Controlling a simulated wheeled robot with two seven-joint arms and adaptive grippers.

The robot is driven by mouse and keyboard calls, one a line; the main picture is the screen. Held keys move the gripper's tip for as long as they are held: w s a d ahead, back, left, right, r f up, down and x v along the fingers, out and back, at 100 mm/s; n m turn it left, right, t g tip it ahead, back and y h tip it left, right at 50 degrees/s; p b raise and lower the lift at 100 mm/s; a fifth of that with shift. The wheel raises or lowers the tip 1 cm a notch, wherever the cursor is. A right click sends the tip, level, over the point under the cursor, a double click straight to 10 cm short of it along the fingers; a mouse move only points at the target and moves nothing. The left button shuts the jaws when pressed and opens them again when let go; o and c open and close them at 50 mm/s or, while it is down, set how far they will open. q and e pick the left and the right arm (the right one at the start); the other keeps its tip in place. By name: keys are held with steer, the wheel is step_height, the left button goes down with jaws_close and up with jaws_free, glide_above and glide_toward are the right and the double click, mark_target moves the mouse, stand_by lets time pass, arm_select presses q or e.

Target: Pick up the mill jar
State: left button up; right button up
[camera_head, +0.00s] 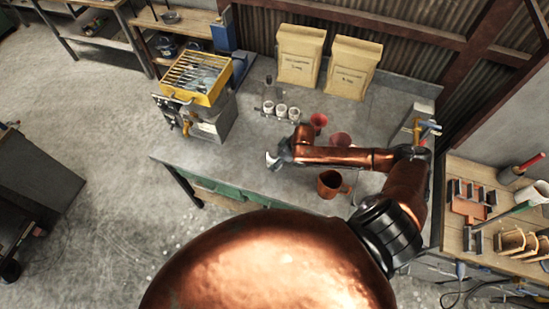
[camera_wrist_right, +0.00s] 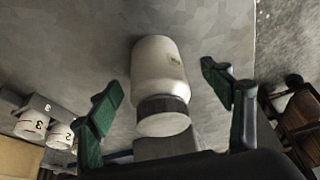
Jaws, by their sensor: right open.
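The mill jar (camera_wrist_right: 160,75) is a whitish jar with a dark band and a pale round end, in the middle of the right wrist view. My right gripper (camera_wrist_right: 165,98) is open, with one green-padded finger on each side of the jar and visible gaps between pads and jar. In the head view my right gripper (camera_head: 279,152) is over the grey worktable (camera_head: 225,175), near its front edge. A small pale shape shows at its tip there; I cannot tell whether it is the jar. My left gripper is not in view.
A rack with three white cups (camera_head: 281,110) stands behind the gripper. A brown mug (camera_head: 330,184) and a red cup (camera_head: 318,120) are near my right arm. Two paper bags (camera_head: 300,55) stand at the back. A yellow-topped machine (camera_head: 195,77) is at the table's left.

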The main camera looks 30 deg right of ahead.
steer(key=w+f, duration=0.1)
steer(key=f, duration=0.1)
steer(key=w+f, duration=0.1)
steer(key=shift+w+a+f, duration=0.2)
steer(key=shift+w+a, duration=0.1)
steer(key=shift+w, duration=0.05)
steer(key=shift+s, duration=0.35)
steer(key=shift+c, duration=0.6)
steer(key=shift+w+f, duration=0.1)
steer(key=shift+w, duration=0.15)
steer(key=c, duration=0.3)
steer(key=shift+s, duration=0.1)
steer(key=c, duration=1.5)
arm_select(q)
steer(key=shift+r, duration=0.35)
arm_select(e)
steer(key=shift+r, duration=0.2)
steer(key=shift+c, duration=0.2)
